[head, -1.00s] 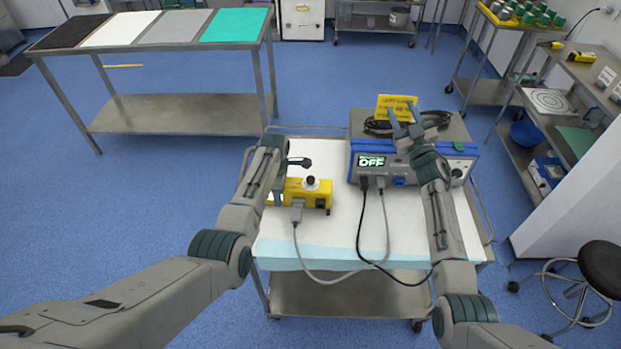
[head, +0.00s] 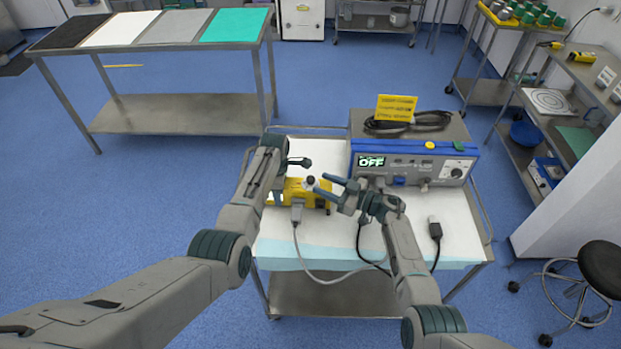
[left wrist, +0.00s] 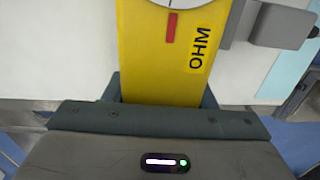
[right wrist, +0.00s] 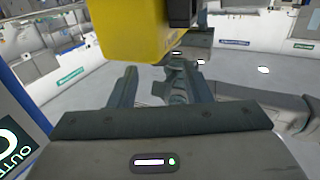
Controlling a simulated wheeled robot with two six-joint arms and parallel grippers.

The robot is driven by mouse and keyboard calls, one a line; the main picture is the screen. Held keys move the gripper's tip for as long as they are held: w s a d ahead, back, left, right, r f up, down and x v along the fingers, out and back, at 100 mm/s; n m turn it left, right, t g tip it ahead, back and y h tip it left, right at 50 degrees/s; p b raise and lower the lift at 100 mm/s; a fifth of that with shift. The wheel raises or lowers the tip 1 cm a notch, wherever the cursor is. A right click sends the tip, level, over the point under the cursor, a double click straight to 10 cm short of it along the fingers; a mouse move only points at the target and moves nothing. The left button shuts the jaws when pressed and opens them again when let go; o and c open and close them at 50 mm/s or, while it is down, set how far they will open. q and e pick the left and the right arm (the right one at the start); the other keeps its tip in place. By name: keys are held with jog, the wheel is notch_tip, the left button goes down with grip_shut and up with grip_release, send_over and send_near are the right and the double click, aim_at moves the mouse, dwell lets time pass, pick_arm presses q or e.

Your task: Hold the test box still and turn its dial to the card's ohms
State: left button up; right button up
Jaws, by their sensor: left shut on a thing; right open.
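The yellow test box (head: 293,191) lies on the white-covered cart, with its dark-topped dial (head: 310,181) upward. My left gripper (left wrist: 160,90) is shut on its body; the left wrist view shows an OHM label (left wrist: 199,48), a red mark and the white dial plate's edge. My right gripper (head: 325,185) is open and empty, its fingertips right beside the dial in the head view; whether they touch it I cannot tell. In the right wrist view the box (right wrist: 130,30) is just beyond the fingers. The yellow card (head: 397,108) stands on the unit; its writing is too small to read.
The blue-grey unit (head: 405,160) at the cart's back right reads OFF. A grey cable (head: 299,240) runs from the box along the cart's front. A loose dark plug (head: 435,229) lies at the right. The cart's front right is mostly clear.

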aim_at(315, 180)
jog(key=shift+x, duration=2.7)
jog(key=c, duration=0.9)
jog(key=shift+n+g+y, duration=0.4)
jog(key=shift+n+g, duration=0.3)
jog(key=shift+g, duration=0.4)
jog(key=shift+c, duration=0.2)
jog(key=o, duration=0.9)
jog(key=shift+o, duration=0.2)
jog(key=shift+d, duration=0.1)
jog(key=v, duration=1.2)
